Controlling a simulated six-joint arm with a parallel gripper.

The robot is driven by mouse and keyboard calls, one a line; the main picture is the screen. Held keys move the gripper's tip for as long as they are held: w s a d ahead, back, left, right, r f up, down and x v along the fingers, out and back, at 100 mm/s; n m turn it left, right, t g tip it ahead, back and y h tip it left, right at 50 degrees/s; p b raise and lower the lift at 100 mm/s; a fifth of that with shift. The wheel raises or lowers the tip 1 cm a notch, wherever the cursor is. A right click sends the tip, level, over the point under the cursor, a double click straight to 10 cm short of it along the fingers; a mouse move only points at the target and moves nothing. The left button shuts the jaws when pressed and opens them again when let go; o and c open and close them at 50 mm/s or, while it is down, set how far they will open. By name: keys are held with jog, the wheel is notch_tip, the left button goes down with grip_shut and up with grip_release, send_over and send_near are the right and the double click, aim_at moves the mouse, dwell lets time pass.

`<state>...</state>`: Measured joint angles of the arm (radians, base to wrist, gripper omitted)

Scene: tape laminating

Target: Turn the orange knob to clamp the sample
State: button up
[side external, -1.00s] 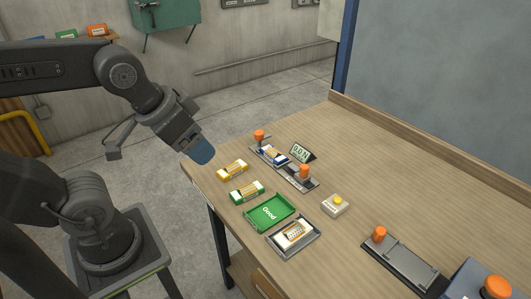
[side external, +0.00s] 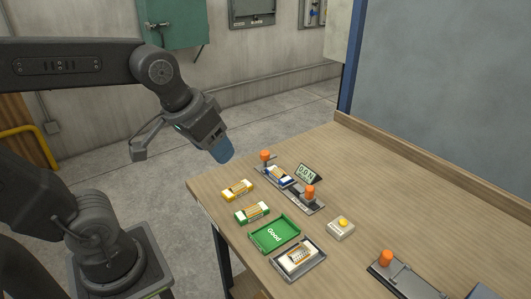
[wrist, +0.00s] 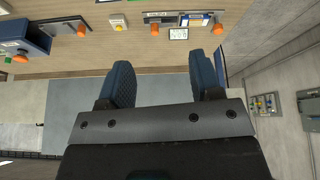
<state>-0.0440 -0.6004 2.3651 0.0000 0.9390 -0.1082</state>
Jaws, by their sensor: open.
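The test fixture (side external: 296,194) lies near the table's far left edge, with an orange knob (side external: 265,155) at its back end and another orange knob (side external: 310,190) at its front end. A blue-and-white sample (side external: 279,176) lies in it between the knobs. My gripper (side external: 222,155) is in the air left of the back knob, apart from it. In the wrist view my gripper (wrist: 160,65) has its two blue fingers wide apart with nothing between them. The wrist view also shows the knobs, one (wrist: 218,29) at the right and one (wrist: 154,30) at the left of the fixture.
A small display (side external: 308,174) stands behind the fixture. A yellow sample (side external: 238,190), a green sample (side external: 252,212), a green tray (side external: 275,233) and a grey tray (side external: 320,259) lie in front. A yellow-button box (side external: 341,228) and another orange-knobbed fixture (side external: 387,258) stand right. The table's back is clear.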

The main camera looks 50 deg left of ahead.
jog(key=w+a+r+n+g, duration=0.2)
jog(key=w+a+n, duration=0.2)
jog(key=w, duration=0.6)
jog(key=n+g, duration=0.3)
jog(key=n, duration=0.7)
send_over(265, 152)
notch_tip(265, 152, down, 11)
notch_tip(265, 152, down, 14)
jog(key=shift+a+r, duration=0.1)
jog(key=shift+r, duration=0.1)
jog(key=c, duration=0.9)
